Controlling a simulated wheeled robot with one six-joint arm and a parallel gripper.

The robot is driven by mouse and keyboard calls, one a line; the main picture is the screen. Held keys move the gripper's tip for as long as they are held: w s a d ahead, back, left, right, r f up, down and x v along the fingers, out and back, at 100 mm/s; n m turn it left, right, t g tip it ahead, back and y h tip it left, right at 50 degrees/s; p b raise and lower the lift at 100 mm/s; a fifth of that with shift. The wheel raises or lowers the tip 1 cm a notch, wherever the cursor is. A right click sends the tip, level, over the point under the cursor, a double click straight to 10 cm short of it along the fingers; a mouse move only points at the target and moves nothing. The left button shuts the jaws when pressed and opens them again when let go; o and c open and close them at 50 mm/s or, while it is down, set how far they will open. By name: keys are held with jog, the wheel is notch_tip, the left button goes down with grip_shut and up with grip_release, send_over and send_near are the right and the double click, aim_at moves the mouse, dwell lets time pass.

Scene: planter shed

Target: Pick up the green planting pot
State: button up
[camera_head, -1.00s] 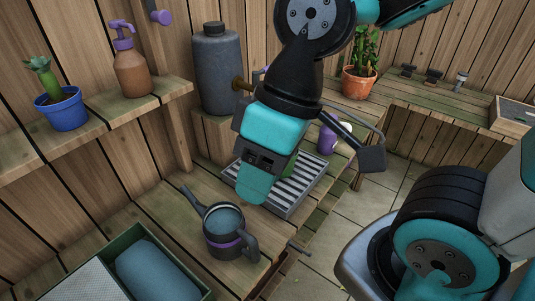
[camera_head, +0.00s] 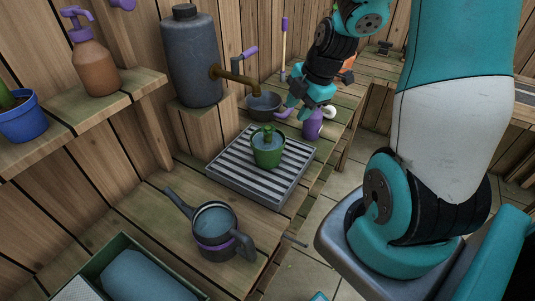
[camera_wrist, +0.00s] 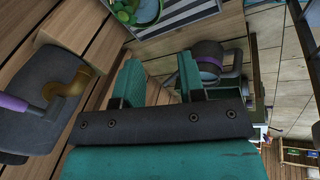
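The green planting pot (camera_head: 267,156) stands upright on the slatted grey tray (camera_head: 237,180) on the bench, with water or a bluish surface and a small green plant showing at its top. Its plant and rim also show at the top edge of the wrist view (camera_wrist: 148,14), cut off by the frame. My gripper (camera_head: 305,106) is beyond the pot and to its right, apart from it, near the purple container. In the wrist view the two teal fingers of my gripper (camera_wrist: 160,68) stand apart with nothing between them.
A watering can (camera_head: 215,232) stands in front of the tray. A grey barrel (camera_head: 193,58) with a tap rises behind it, over a dark pan (camera_head: 263,105). A purple container (camera_head: 313,124) is close to my gripper. A green crate (camera_head: 188,283) is at the near left.

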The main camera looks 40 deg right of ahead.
jog(key=p, duration=0.2)
send_over(278, 148)
jog(key=s, duration=0.2)
notch_tip(278, 148, down, 11)
jog(key=shift+d+p+x, duration=0.2)
jog(key=shift+p+x, duration=0.4)
jog(key=shift+x, duration=0.8)
jog(key=shift+d+p+x, duration=0.2)
jog(key=shift+p+x, duration=0.35)
jog(key=shift+x, duration=0.9)
jog(key=shift+w, duration=0.15)
jog(key=shift+c, duration=0.5)
grip_shut()
jog(key=shift+w+d+r, duration=0.1)
